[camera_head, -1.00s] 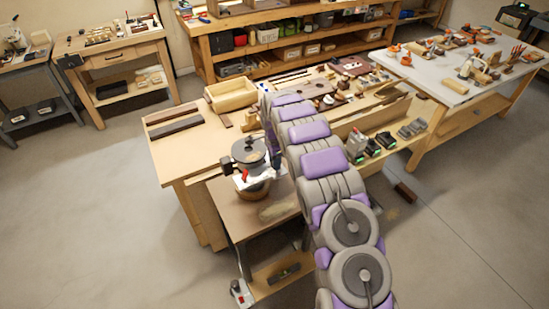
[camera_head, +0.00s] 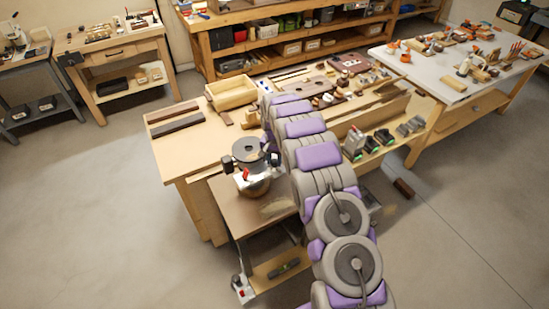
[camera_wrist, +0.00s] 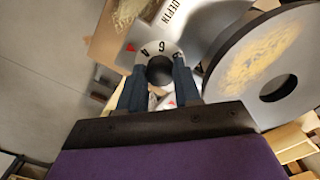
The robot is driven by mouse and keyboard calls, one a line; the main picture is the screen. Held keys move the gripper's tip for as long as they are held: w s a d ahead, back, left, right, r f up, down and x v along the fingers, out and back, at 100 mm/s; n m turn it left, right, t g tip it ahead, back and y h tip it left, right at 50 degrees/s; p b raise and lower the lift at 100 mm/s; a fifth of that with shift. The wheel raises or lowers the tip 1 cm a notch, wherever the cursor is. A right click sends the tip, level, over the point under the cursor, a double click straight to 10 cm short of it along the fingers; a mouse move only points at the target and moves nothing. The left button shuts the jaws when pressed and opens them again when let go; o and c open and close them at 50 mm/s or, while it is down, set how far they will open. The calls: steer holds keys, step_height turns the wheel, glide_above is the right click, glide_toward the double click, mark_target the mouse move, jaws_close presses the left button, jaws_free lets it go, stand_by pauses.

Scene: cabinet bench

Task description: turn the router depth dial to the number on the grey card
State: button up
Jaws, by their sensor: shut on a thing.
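The depth dial (camera_wrist: 161,49) shows in the wrist view as a pale ring with dark numbers, apparently 4, 6 and 8, around a dark centre. My gripper (camera_wrist: 159,68) is shut on the dial, with one dark finger on each side of its centre. A red pointer (camera_wrist: 130,47) lies just left of the dial. I cannot make out the grey card.
A large grey disc (camera_wrist: 222,70) with a hole is close to the right of my gripper in the wrist view. The wooden bench (camera_head: 190,150) behind the router carries an open wooden box (camera_head: 232,94) and tools. Floor is clear at the left.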

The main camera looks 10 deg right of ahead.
steer(key=n+p, duration=0.1)
steer(key=n, duration=0.3)
steer(key=shift+n, duration=0.3)
steer(key=n+p, duration=0.1)
steer(key=n, duration=0.2)
steer(key=shift+n, duration=0.3)
steer(key=n, duration=0.3)
steer(key=shift+n+p, duration=0.3)
steer(key=shift+p, duration=0.1)
steer(key=n+p, duration=0.1)
steer(key=n, duration=0.3)
steer(key=shift+r+n, duration=0.1)
steer(key=shift+n, duration=0.2)
steer(key=n+p, duration=0.2)
steer(key=n, duration=0.2)
steer(key=n+p, duration=0.2)
steer(key=n, duration=0.2)
steer(key=n+p, duration=0.1)
steer(key=n, duration=0.2)
steer(key=shift+n+p, duration=0.3)
steer(key=shift+p, duration=0.1)
steer(key=shift+n+p, duration=0.6)
steer(key=shift+n, duration=1.3)
